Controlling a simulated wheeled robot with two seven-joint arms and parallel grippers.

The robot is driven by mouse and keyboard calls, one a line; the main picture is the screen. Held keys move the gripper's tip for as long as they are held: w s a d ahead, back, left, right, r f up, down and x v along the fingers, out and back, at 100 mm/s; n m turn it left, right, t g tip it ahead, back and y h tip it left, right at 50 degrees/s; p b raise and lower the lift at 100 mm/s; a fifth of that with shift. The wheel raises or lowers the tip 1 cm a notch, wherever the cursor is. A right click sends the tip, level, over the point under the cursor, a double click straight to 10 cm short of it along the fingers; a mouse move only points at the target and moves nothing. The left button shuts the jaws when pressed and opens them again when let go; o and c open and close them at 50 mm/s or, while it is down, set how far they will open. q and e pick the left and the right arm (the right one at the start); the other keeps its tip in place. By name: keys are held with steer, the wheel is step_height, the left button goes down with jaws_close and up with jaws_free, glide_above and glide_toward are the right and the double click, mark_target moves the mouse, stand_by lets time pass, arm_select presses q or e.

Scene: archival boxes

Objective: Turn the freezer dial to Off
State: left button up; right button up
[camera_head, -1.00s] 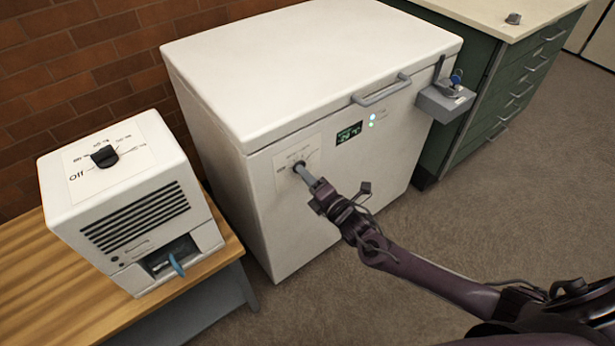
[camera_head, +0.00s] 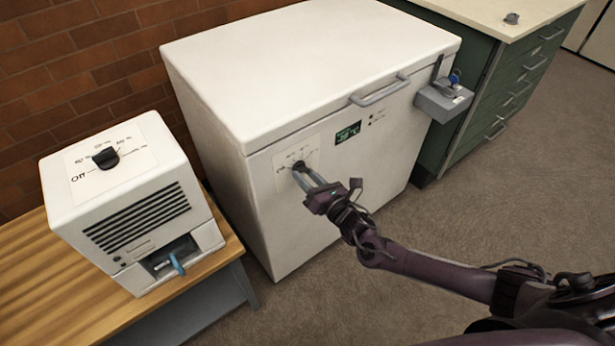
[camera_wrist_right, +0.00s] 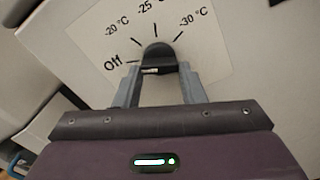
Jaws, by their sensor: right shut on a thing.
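The freezer (camera_head: 300,75) is a white chest. Its black dial (camera_head: 299,165) sits on a pale label on the front, at the left. In the right wrist view the dial (camera_wrist_right: 157,54) is ringed by Off, -20, -25 and -30 °C marks. A pale line on its lower left side lies nearly level, on the Off side. My right gripper (camera_head: 304,174) is shut on the dial. In the wrist view its two grey fingers (camera_wrist_right: 158,72) lie either side of the knob, hiding part of it. My left gripper is not in view.
A white unit (camera_head: 130,200) with its own Off dial (camera_head: 105,158) stands on a wooden bench (camera_head: 25,270) at left. The freezer front has a handle (camera_head: 380,92), a display (camera_head: 348,133) and a grey box (camera_head: 443,102) with a blue part. Green drawers stand at right.

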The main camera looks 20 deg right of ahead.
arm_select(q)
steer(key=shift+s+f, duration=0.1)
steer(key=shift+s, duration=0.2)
arm_select(e)
steer(key=shift+f+n, duration=0.1)
steer(key=shift+n, duration=0.2)
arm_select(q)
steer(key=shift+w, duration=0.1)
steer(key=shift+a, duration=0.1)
arm_select(e)
steer(key=o, duration=1)
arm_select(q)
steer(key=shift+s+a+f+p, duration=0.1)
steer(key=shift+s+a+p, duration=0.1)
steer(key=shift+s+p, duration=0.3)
arm_select(e)
steer(key=v, duration=0.8)
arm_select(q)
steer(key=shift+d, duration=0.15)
